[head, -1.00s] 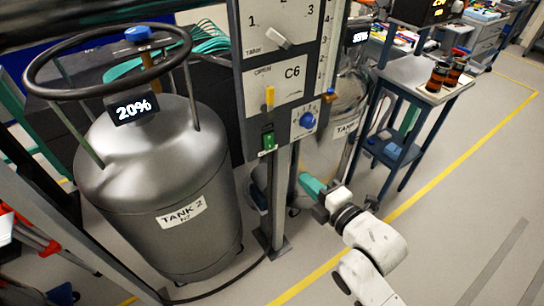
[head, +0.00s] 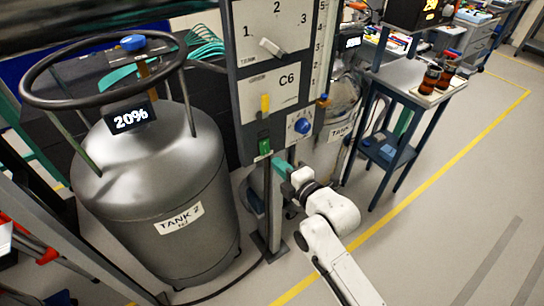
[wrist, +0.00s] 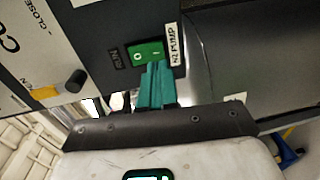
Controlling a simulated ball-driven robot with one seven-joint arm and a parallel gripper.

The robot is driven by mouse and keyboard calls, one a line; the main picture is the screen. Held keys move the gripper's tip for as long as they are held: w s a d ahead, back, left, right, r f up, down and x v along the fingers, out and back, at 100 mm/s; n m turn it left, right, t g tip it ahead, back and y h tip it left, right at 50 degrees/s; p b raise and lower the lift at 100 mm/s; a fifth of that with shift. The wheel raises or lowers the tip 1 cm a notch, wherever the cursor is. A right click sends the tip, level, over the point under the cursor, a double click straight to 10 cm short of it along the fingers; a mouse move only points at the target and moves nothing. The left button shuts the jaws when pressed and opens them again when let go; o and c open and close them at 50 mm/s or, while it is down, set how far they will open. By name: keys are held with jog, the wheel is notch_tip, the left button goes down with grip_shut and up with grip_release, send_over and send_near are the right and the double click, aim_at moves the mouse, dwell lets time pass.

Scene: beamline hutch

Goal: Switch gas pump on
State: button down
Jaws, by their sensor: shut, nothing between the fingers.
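The green pump rocker switch (head: 264,147) sits at the bottom of the grey control panel (head: 250,112). In the wrist view the switch (wrist: 143,51) carries "0" and "I" marks and has an "N2 PUMP" label (wrist: 174,45) beside it. A dark plate reading "RUN" is on its other side. My gripper (head: 278,166) is just below and right of the switch in the head view. In the wrist view its teal fingers (wrist: 157,68) are closed together and overlap the switch's lower edge. I cannot tell whether they touch it or which way it is tipped.
The panel also has a yellow lever (head: 265,103), a blue knob (head: 302,125) and a grey selector handle (head: 270,46). Tank 2 (head: 165,180) stands left, showing 20%. A blue cart (head: 405,75) stands right. The floor at lower right is clear.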

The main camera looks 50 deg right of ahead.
aim_at(266, 153)
jog(key=shift+p+x, duration=0.3)
jog(key=shift+x, duration=1.8)
jog(key=shift+f, duration=0.1)
jog(key=shift+w+f+b, duration=0.1)
jog(key=shift+f+b, duration=0.05)
jog(key=shift+b, duration=0.55)
